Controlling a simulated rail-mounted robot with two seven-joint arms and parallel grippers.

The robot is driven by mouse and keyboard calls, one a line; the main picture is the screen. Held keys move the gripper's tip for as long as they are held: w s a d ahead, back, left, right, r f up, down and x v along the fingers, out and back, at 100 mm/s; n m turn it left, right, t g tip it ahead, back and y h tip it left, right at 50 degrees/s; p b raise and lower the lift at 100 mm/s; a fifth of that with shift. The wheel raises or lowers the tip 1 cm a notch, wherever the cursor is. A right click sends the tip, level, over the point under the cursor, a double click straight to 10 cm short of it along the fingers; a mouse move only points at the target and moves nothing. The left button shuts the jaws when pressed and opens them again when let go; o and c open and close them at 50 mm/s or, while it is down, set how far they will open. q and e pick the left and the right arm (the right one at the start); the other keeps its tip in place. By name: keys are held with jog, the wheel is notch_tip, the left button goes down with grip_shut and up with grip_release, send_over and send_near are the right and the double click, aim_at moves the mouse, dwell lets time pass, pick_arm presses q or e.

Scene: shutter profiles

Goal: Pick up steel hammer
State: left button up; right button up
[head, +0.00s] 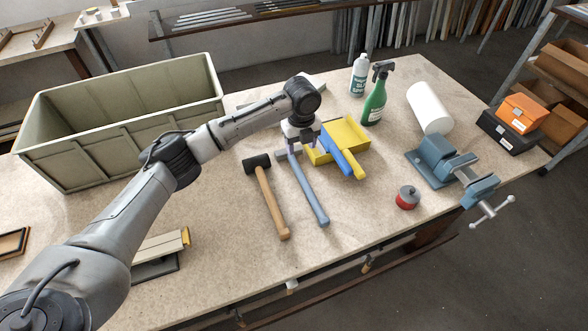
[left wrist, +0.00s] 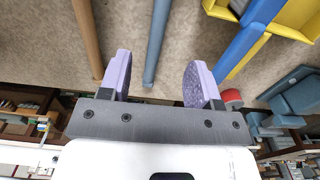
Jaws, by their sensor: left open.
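The steel hammer lies on the workbench, with a grey head and a long blue-grey handle (head: 311,190). In the left wrist view its handle (left wrist: 157,40) runs between the two finger lines. My left gripper (head: 304,144) is open and empty, pointing down over the hammer's head end, which it partly hides. In the left wrist view the purple pads of the gripper (left wrist: 160,82) are apart, with nothing between them. The exact height above the hammer is hard to tell. My right gripper is not in view.
A black-headed mallet (head: 268,196) lies just left of the hammer. A yellow tray (head: 352,130) with blue and yellow handled tools is close on the right. A green crate (head: 125,130), spray bottle (head: 375,100), red-based container (head: 407,198) and vise (head: 440,160) stand around. Bench in front is clear.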

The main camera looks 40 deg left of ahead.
pick_arm(q)
jog(key=b, duration=0.1)
send_over(300, 172)
notch_tip(300, 172, down, 8)
jog(key=shift+s+f, duration=0.1)
jog(key=shift+f+b, duration=0.65)
jog(key=shift+f, duration=2)
jog(key=shift+c, duration=0.2)
jog(key=shift+r, duration=0.1)
grip_shut()
